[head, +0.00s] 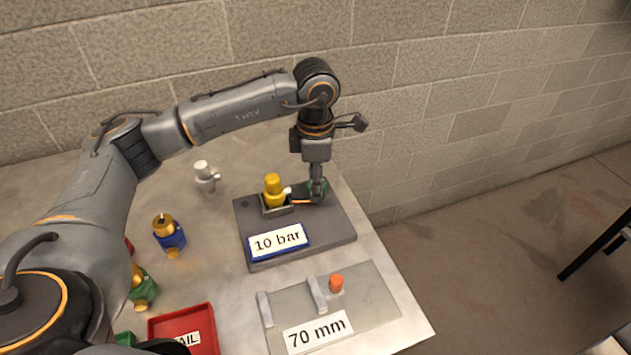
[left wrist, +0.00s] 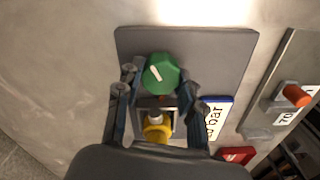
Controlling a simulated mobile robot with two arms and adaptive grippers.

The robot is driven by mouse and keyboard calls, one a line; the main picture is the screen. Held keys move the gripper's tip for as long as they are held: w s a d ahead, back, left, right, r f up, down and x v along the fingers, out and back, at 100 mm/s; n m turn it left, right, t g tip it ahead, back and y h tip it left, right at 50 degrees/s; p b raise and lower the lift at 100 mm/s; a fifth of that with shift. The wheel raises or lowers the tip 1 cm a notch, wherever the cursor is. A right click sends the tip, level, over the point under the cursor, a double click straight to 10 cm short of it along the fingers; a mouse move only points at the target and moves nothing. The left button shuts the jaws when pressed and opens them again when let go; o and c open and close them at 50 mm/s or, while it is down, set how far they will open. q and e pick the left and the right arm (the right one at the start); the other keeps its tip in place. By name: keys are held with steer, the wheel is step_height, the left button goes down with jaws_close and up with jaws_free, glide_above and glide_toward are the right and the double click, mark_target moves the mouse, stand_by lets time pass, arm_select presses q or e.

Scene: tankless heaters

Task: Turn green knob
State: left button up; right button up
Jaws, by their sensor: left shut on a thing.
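The green knob (left wrist: 161,73) is round with a white pointer mark and sits on a dark grey base plate (left wrist: 215,48). In the head view it is mostly hidden behind my left gripper (head: 317,190), which points down at the plate's far right part. In the left wrist view, the fingers of my left gripper (left wrist: 159,76) are on both sides of the knob, shut on it. The white pointer slants from upper left to lower right in that view.
A yellow-topped fitting (head: 273,188) stands in a holder on the plate, close beside the knob. A "10 bar" sign (head: 278,242) is at the plate's front. A "70 mm" fixture (head: 375,300), a red tray (head: 207,318) and several fittings share the table. A block wall rises behind.

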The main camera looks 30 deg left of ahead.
arm_select(q)
steer(key=o, duration=1.2)
steer(key=shift+r, duration=0.1)
step_height(320, 180, up, 12)
steer(key=shift+f, duration=0.1)
